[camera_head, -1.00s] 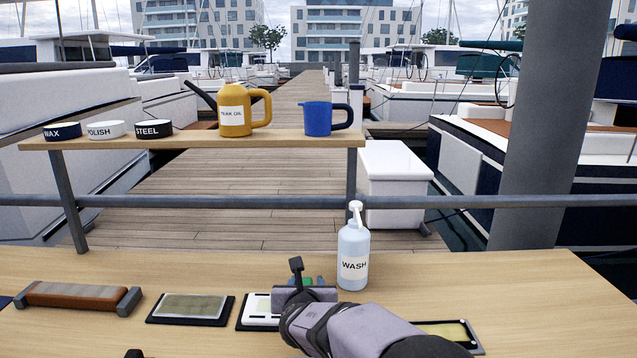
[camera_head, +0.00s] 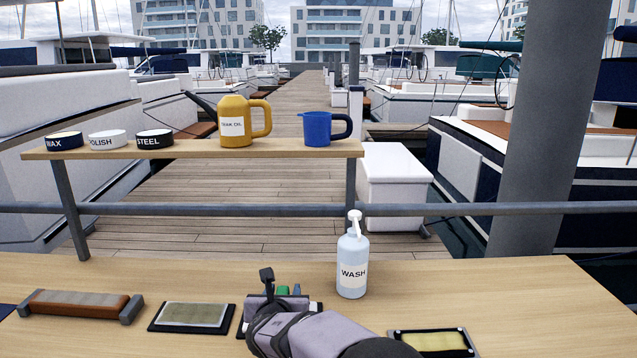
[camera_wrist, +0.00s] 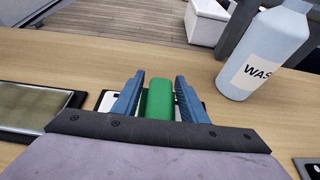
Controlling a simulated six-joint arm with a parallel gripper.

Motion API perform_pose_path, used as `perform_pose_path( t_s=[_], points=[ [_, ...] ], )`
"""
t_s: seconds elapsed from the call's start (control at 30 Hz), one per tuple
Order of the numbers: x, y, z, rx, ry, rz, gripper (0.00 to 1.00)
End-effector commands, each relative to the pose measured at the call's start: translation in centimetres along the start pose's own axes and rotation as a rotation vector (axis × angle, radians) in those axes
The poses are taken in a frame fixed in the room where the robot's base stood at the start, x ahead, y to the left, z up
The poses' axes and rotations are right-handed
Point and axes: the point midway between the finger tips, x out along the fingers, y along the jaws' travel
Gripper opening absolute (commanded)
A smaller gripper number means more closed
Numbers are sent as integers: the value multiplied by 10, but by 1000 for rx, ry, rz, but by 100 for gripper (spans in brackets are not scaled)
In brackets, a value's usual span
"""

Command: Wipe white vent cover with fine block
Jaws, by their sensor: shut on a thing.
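My gripper (camera_wrist: 160,100) is shut on a green block (camera_wrist: 161,98), which sits between its blue fingers in the wrist view. In the head view my gripper (camera_head: 284,294) is at the front middle of the table, and only a little of the green block shows past it. The white vent cover (camera_wrist: 110,100) lies under and around the block and is mostly hidden by my gripper. I cannot tell whether the block touches it.
A WASH bottle (camera_head: 352,258) stands just right of my gripper. Dark-framed panels lie left (camera_head: 190,316) and right (camera_head: 434,341) of it. A brown block in a grey holder (camera_head: 80,304) is farther left. The table (camera_head: 480,285) behind the right panel is clear.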

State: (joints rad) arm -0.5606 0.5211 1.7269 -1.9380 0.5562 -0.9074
Motion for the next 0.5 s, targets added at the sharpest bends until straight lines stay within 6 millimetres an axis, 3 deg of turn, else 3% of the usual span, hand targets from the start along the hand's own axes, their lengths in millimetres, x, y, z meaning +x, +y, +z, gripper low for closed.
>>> perform_pose_path(
  t_s=[0.5],
  points=[
    [-1, 55, -2, -3, 7, 6, 20]
  ],
)
